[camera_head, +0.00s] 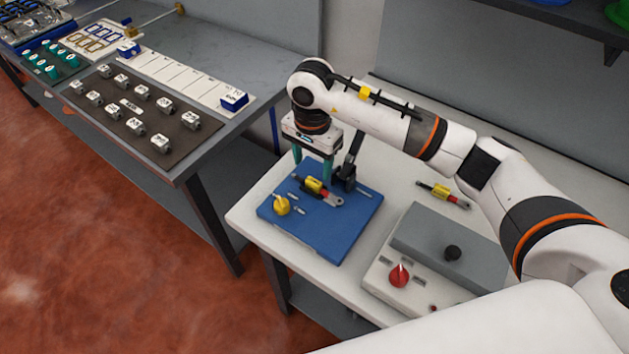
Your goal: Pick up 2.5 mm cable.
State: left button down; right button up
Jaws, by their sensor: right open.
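No cable label is readable, so I cannot tell which thing is the 2.5 mm cable. A yellow, red and black piece (318,188) with a metal end lies on a blue board (333,238). A similar yellow and red piece (441,193) lies on the white table to the right. My right gripper (313,168) points down over the far part of the blue board, with its two teal fingers apart and nothing seen between them. The fingertips are close to the piece on the board; I cannot tell whether they touch it. My left gripper is out of view.
A yellow knob (282,205) sits on the blue board. A grey box (447,246) with red and black knobs stands at right. The grey bench (220,68) at left holds a dark mat (103,118) with several small grey blocks. A gap separates bench and table.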

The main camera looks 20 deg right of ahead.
aim_at(314, 181)
notch_tip(314, 181, down, 4)
jog(key=shift+s+d+f+p, duration=0.1)
jog(key=shift+p, duration=1.1)
jog(key=shift+f, duration=0.6)
jog(key=c, duration=1.2)
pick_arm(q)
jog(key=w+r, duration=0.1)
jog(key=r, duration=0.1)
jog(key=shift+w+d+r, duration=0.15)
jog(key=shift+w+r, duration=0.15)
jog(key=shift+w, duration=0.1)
pick_arm(e)
jog(key=shift+o, duration=0.2)
jog(key=shift+r, duration=0.2)
